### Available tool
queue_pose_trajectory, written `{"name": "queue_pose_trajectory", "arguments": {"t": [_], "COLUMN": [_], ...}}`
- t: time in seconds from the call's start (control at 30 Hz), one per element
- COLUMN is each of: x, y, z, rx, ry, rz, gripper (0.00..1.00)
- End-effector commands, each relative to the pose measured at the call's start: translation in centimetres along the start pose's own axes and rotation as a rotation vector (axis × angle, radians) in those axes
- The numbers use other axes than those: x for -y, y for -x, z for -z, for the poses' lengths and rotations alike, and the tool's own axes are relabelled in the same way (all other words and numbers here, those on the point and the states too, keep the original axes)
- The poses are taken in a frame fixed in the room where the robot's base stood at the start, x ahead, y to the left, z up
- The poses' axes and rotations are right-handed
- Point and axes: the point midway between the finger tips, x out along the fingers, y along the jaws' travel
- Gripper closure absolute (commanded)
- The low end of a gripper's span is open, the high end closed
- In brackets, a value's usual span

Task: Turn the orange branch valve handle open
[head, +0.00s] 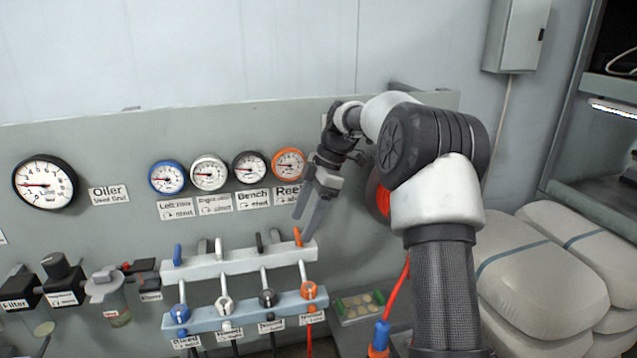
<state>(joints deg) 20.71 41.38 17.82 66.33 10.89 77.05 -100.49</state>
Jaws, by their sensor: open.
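The orange branch valve handle (298,237) is a small lever at the right end of the upper pale manifold bar (238,263). It stands nearly upright, leaning slightly left. My gripper (302,227) points down and left from the arm, its two grey fingers apart and nothing held between them. The fingertips are close to the top of the orange handle, one in front of its upper right side. I cannot tell whether they touch it. Blue (178,255), white (219,249) and dark (260,242) levers stand to its left on the same bar.
A lower blue-grey bar (245,311) carries coloured round fittings, including an orange one (309,290) below the handle. Gauges, including an orange-rimmed one (289,163), sit on the panel above. Pale sacks (540,280) lie at right. An orange hose (397,297) hangs beside my arm.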

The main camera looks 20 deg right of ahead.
Motion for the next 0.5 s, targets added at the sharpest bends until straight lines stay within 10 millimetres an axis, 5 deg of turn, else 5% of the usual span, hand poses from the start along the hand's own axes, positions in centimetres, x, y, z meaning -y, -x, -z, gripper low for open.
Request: {"name": "queue_pose_trajectory", "arguments": {"t": [0.5], "x": [-0.1], "y": [12.4], "z": [0.1], "rx": [0.000], "ry": [0.001], "rz": [-0.005], "gripper": [0.33]}}
